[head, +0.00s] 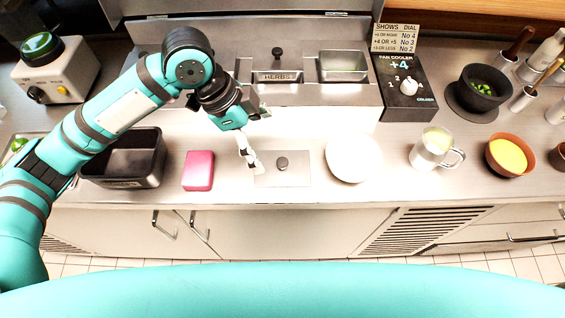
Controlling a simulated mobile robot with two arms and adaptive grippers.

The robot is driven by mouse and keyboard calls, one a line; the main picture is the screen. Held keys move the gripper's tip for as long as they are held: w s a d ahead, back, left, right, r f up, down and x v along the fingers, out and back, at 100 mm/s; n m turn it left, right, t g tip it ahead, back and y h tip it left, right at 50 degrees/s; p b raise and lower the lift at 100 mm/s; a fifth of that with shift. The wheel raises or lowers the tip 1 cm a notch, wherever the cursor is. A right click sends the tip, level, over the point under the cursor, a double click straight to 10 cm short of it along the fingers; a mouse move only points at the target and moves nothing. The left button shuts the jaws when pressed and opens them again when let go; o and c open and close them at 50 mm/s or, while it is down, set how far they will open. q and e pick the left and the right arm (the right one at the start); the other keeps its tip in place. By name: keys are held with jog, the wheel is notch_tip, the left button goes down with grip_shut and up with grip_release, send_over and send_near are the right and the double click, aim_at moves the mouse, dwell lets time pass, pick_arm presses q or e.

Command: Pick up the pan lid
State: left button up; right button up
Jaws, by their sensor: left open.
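A flat rectangular metal pan lid (295,177) with a dark round knob lies on the counter, between a pink block and a white round thing. My left gripper (252,163) is open and points down at the lid's left side. Its pale fingers are left of the knob and hold nothing. I cannot tell whether they touch the lid. My right gripper is not in view.
A pink block (198,171) and a black open tray (124,165) lie left of the lid. A white round thing (353,158) is close on its right. Further right are a glass mug (431,147), a brown bowl (510,155) and a black fan cooler box (408,87).

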aim_at(278, 161)
pick_arm(q)
jog(key=x, duration=0.3)
jog(key=shift+w+d+f, duration=0.1)
jog(key=shift+d+f, duration=0.05)
jog(key=shift+f, duration=0.05)
jog(key=shift+p+x, duration=0.5)
jog(key=shift+x, duration=0.9)
jog(key=x, duration=0.3)
jog(key=shift+d+f+p, duration=0.1)
jog(key=shift+f+p, duration=0.15)
jog(key=shift+p, duration=0.15)
jog(key=shift+f, duration=0.25)
jog(key=c, duration=1)
jog(key=shift+c, duration=0.3)
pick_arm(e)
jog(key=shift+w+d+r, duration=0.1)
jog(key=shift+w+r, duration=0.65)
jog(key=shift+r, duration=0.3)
pick_arm(q)
jog(key=shift+r, duration=0.15)
